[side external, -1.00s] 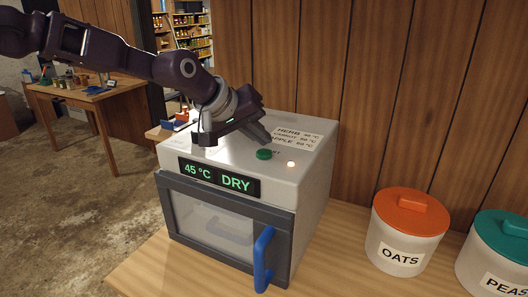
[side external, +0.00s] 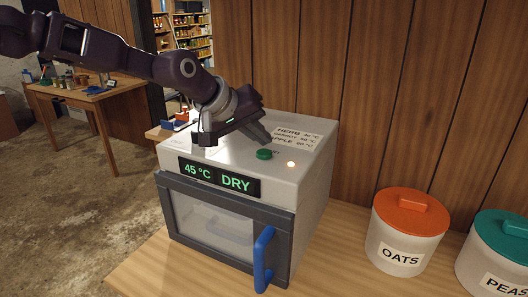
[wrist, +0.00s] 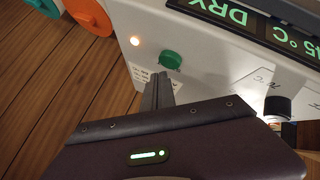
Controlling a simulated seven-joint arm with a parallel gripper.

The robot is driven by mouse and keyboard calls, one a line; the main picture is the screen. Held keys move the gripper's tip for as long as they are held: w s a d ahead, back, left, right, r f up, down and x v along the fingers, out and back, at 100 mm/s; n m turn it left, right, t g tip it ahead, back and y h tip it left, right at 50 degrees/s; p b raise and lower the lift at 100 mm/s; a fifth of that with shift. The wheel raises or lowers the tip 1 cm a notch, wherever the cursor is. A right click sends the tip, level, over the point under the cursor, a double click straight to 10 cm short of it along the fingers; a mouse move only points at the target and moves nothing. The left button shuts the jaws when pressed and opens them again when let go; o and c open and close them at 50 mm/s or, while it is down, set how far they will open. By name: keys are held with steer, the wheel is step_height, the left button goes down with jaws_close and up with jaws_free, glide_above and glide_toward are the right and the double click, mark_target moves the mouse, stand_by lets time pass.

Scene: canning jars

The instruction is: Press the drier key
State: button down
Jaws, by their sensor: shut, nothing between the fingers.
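The drier (side external: 232,232) is a light grey box with a dark-framed glass door and a blue handle (side external: 263,258). Its display (side external: 219,178) reads 45 °C and DRY. The green key (side external: 264,154) is on the top, beside a lit lamp (side external: 291,164). My gripper (side external: 266,139) is shut and empty, with its fingertips just behind the key in the side view. In the wrist view the shut fingers (wrist: 157,86) point at the green key (wrist: 170,59), close to it. I cannot tell whether they touch it.
A label listing herb, carrot and apple temperatures (side external: 297,137) lies on the drier top. An OATS jar with an orange lid (side external: 402,243) and a PEAS jar with a teal lid (side external: 497,262) stand to the right. A wooden wall is close behind. Bare counter lies before the jars.

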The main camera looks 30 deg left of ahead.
mark_target(261, 154)
steer(key=shift+f, duration=0.4)
steer(key=shift+f, duration=0.45)
stand_by(0.6)
steer(key=shift+r, duration=0.85)
steer(key=shift+r, duration=2.5)
